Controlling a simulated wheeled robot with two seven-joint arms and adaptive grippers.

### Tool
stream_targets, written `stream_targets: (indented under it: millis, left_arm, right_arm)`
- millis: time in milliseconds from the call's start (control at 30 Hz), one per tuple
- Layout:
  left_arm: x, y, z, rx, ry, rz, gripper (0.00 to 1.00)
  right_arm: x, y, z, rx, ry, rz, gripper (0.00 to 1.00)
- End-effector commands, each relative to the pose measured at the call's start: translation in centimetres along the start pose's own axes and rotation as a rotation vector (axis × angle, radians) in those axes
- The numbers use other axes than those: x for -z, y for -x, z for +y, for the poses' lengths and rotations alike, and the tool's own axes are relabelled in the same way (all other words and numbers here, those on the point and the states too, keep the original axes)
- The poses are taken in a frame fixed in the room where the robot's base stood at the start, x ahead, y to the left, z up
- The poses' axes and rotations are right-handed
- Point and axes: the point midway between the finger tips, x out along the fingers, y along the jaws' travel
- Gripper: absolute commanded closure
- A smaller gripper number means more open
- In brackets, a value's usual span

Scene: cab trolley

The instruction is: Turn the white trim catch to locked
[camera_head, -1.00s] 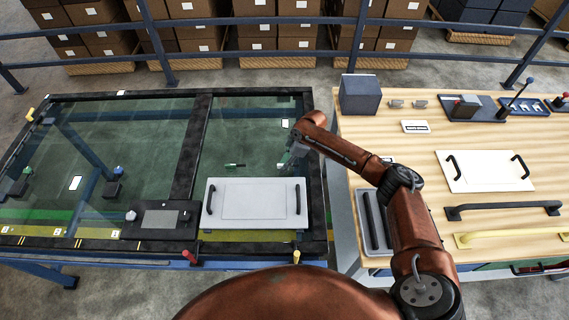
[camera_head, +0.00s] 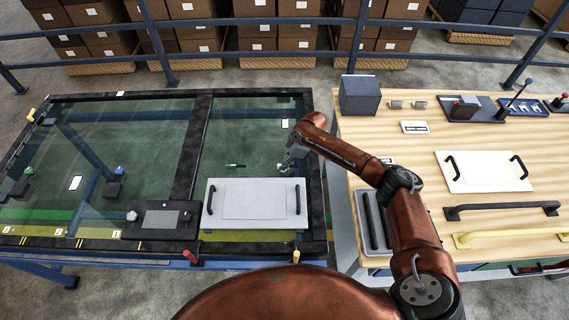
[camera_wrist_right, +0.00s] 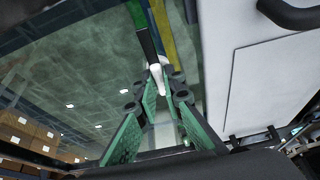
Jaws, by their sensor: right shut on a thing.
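The white trim catch (camera_wrist_right: 156,78) shows in the right wrist view as a small white piece between the fingertips. My right gripper (camera_wrist_right: 160,85) is shut on it, with a green-padded finger on each side. In the head view my right gripper (camera_head: 288,164) is over the glass, just behind the right end of the white panel (camera_head: 254,185). The catch is too small and covered there to read its angle. My left gripper is not in view.
The white panel with two black handles lies close to the gripper; it also shows in the wrist view (camera_wrist_right: 265,75). A small black-and-green piece (camera_head: 235,166) lies to the left. A wooden bench (camera_head: 430,215) with handles and a second white panel (camera_head: 484,171) stands right.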

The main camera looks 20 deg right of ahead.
Motion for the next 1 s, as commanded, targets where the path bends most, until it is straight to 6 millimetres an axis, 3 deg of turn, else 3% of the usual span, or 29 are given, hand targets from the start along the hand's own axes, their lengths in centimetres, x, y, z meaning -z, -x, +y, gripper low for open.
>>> stream_targets:
  millis: [600, 1000]
  left_arm:
    - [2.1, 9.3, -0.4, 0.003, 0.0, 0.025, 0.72]
    - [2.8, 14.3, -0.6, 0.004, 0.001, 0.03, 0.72]
  right_arm:
    - [0.4, 0.5, -0.6, -0.18, -0.446, 0.0, 1.0]
    - [0.6, 0.2, -0.8, -0.325, -0.796, 0.0, 1.0]
